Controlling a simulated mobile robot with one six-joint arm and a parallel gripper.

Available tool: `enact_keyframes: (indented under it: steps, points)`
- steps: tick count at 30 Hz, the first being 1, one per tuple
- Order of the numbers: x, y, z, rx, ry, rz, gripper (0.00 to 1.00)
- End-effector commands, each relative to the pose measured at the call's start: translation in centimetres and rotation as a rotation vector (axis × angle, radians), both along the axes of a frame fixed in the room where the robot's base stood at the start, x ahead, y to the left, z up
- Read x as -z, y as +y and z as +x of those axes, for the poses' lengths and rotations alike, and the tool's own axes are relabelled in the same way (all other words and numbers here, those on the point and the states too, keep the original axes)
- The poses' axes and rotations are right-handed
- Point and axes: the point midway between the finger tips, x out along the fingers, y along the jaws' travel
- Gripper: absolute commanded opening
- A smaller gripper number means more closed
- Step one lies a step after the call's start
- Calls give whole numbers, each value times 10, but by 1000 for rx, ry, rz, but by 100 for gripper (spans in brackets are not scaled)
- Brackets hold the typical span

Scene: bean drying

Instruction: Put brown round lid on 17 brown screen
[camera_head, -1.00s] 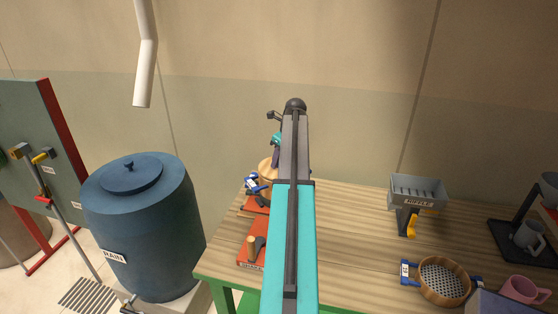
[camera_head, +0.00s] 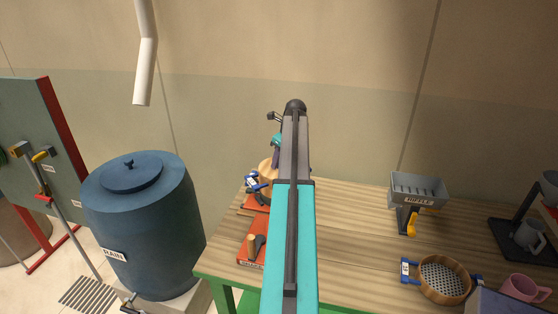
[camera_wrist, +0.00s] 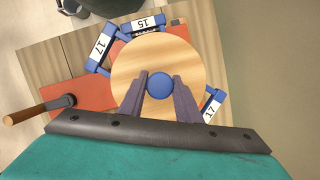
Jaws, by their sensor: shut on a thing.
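The brown round lid (camera_wrist: 190,62) has a blue knob (camera_wrist: 160,86) and fills the middle of the wrist view. My gripper (camera_wrist: 160,88) is shut on the knob, a finger on each side. Blue handles marked 17, one at the upper left (camera_wrist: 101,46) and one at the lower right (camera_wrist: 211,106), stick out from under the lid. The lid hides the rest of the 17 screen, and I cannot tell whether the two touch. In the head view my arm hides most of this, with part of the lid (camera_head: 265,168) and a blue handle (camera_head: 251,182) showing.
A blue handle marked 15 (camera_wrist: 145,24) shows beside the lid. An orange-red board with a wooden-handled tool (camera_wrist: 40,108) lies nearby. Farther right on the table (camera_head: 345,240) stand a riffle box (camera_head: 417,190), another round screen (camera_head: 443,280) and a pink mug (camera_head: 525,288). A blue rain barrel (camera_head: 145,230) stands left.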

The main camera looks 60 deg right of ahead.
Motion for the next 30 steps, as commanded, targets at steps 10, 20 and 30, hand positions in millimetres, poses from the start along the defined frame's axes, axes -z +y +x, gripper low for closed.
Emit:
enact_keyframes:
  steps: [10, 20, 30]
  points:
    - [0, 0, 0, 0, 0, 0, 52]
    - [-3, 0, -1, 0, 0, 0, 52]
    - [-28, 1, -9, 0, -1, -1, 52]
